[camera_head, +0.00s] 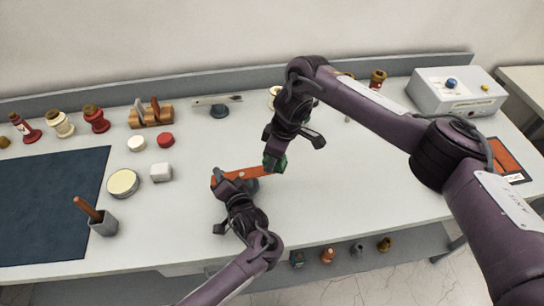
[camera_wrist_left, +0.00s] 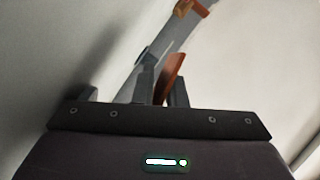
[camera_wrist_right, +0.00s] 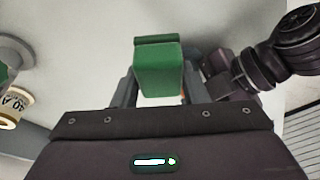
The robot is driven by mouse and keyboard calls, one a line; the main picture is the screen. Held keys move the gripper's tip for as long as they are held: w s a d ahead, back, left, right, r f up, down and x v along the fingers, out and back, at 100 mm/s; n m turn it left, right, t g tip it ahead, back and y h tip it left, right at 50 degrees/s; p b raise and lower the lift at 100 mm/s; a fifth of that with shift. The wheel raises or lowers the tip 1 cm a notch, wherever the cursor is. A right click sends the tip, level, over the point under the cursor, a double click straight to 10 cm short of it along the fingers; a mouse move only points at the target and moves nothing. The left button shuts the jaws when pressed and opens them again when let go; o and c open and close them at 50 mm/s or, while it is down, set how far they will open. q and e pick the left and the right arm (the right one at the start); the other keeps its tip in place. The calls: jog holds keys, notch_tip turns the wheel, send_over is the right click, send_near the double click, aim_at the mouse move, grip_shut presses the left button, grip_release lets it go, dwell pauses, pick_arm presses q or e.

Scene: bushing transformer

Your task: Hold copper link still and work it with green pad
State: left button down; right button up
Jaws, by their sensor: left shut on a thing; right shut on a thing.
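The copper link (camera_head: 248,172) is a flat orange-brown bar lying roughly left to right near the middle of the table in the head view. My left gripper (camera_head: 224,182) is shut on its left end; the bar also shows edge-on between the fingers in the left wrist view (camera_wrist_left: 174,72). The green pad (camera_wrist_right: 158,68) is a block held between the fingers of my right gripper (camera_wrist_right: 158,92). In the head view the pad (camera_head: 281,163) is at the link's right end, mostly hidden by the gripper. I cannot tell whether pad and link touch.
A dark mat (camera_head: 50,205) lies at left, with a grey cup (camera_head: 103,224) at its edge. A wooden rack (camera_head: 151,117) stands behind. A white instrument box (camera_head: 456,93) stands at back right.

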jog(key=shift+w+a+r, duration=0.1)
jog(key=shift+a+r, duration=0.05)
jog(key=shift+r, duration=0.85)
jog(key=shift+w+a+r, duration=0.15)
jog(key=shift+a+r, duration=0.05)
jog(key=shift+r, duration=0.8)
jog(key=shift+w+a+r, duration=0.1)
jog(key=shift+a+r, duration=0.05)
jog(key=shift+r, duration=0.85)
jog(key=shift+w+a+r, duration=0.1)
jog(key=shift+a+r, duration=0.05)
jog(key=shift+r, duration=0.6)
jog(key=shift+w+a+r, duration=0.1)
jog(key=shift+r, duration=0.6)
pick_arm(q)
jog(key=c, duration=1.4)
grip_release()
jog(key=v, duration=1.2)
